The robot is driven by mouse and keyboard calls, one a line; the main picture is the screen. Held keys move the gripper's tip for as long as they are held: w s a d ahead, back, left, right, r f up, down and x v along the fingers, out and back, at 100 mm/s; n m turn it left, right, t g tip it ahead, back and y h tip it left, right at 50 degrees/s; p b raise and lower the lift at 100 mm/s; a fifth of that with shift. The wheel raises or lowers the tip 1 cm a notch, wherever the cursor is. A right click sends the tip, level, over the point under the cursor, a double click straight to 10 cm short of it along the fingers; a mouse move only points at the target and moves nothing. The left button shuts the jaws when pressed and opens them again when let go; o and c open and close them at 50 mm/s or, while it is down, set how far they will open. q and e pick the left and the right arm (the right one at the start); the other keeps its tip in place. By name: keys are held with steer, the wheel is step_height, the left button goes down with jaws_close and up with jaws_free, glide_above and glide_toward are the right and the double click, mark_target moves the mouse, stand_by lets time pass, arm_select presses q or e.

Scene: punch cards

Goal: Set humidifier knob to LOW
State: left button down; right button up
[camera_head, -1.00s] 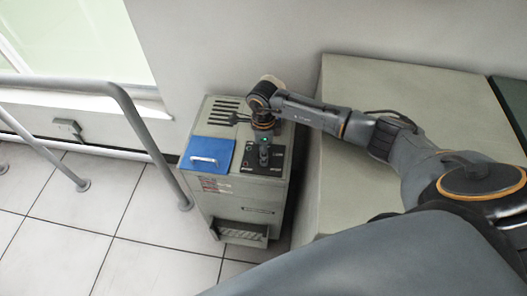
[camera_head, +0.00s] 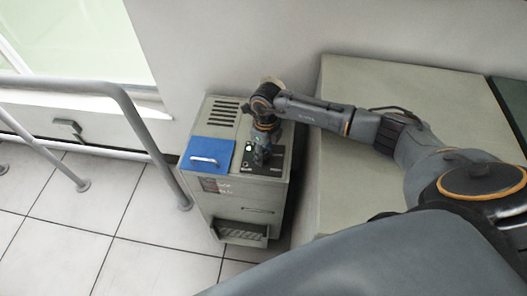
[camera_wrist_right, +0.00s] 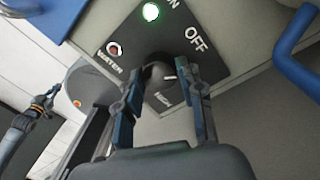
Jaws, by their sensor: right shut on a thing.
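The humidifier (camera_head: 219,184) is a grey box standing on the floor against the wall. Its black control panel (camera_wrist_right: 130,25) shows a lit green light (camera_wrist_right: 151,12), ON and OFF lettering, and a red WATER indicator (camera_wrist_right: 114,48). The dark round knob (camera_wrist_right: 158,80) is at the panel's lower edge, with a small pale mark and the word HIGH beside it. A LOW label is not visible. My right gripper (camera_wrist_right: 163,112) reaches down from above, its two fingers shut on the knob from both sides. In the head view my right gripper (camera_head: 262,158) covers the knob. My left gripper is not in view.
A blue panel with a white handle (camera_head: 207,153) lies on the humidifier's top, left of the controls. A grey rail (camera_head: 150,135) stands to the left. A large beige cabinet (camera_head: 400,85) is close on the right, under my right arm. Tiled floor in front is clear.

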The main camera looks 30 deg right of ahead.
mark_target(266, 154)
steer(key=m+p, duration=0.1)
steer(key=m, duration=0.3)
steer(key=shift+m, duration=0.3)
stand_by(0.3)
steer(key=o, duration=1.2)
steer(key=r, duration=1.2)
steer(key=shift+d, duration=0.4)
